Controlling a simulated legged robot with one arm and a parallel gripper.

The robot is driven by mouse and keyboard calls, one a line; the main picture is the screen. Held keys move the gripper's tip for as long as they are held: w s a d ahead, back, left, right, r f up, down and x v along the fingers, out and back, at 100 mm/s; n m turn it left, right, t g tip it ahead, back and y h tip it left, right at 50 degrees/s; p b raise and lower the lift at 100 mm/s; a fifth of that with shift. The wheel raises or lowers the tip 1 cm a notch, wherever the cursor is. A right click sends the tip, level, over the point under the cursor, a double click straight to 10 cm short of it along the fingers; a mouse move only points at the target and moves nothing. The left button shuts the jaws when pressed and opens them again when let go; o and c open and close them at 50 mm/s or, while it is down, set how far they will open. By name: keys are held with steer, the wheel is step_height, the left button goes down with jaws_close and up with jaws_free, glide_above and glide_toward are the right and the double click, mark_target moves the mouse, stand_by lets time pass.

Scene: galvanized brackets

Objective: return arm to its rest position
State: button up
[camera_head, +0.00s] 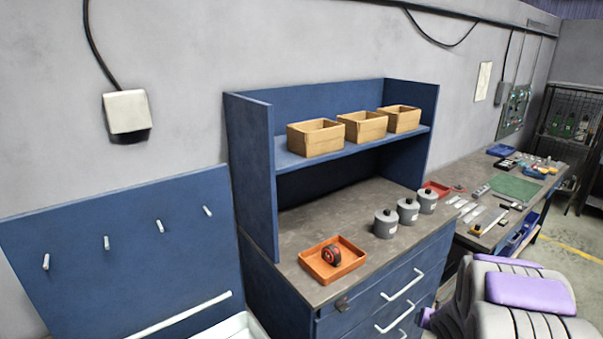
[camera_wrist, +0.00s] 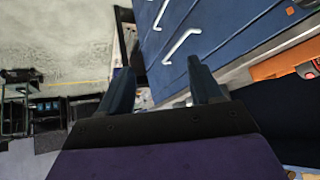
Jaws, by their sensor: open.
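In the wrist view my gripper (camera_wrist: 158,72) shows two dark fingers spread apart, with nothing between them. It is open and empty. Beyond the fingers are the blue drawer fronts (camera_wrist: 210,25) of the cabinet, with white handles, and a stretch of floor to the left. In the head view, purple and grey parts of my arm (camera_head: 525,292) show at the lower right, in front of the cabinet's right side. The gripper itself cannot be made out in that view.
The cabinet's grey worktop (camera_head: 300,285) holds an orange tray (camera_head: 318,272) with a red tape measure (camera_head: 332,256), and three grey canisters (camera_head: 408,211). Three cardboard bins (camera_head: 316,138) stand on the shelf. A workbench (camera_head: 470,240) with tools lies behind my arm. Floor (camera_head: 575,235) shows at right.

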steer(key=s+a+r+g+h+b, duration=0.1)
steer(key=s+a+r+g, duration=0.1)
steer(key=s+a+r, duration=0.3)
steer(key=s+r+g+h+b, duration=0.1)
steer(key=s+r+g, duration=0.1)
steer(key=s, duration=0.5)
steer(key=s+a+r+n+g+y+b, duration=0.1)
steer(key=s+a+n+g+y, duration=0.1)
steer(key=s+a, duration=0.6)
steer(key=s+a+r+n+g+y+b, duration=0.1)
steer(key=s+a, duration=0.7)
steer(key=s, duration=1.1)
steer(key=shift+s+r+n+g+y+b, duration=0.15)
steer(key=shift+r+n+g+y+b, duration=0.2)
steer(key=shift+r+n+g, duration=0.55)
steer(key=shift+f+g, duration=0.25)
steer(key=shift+g, duration=0.05)
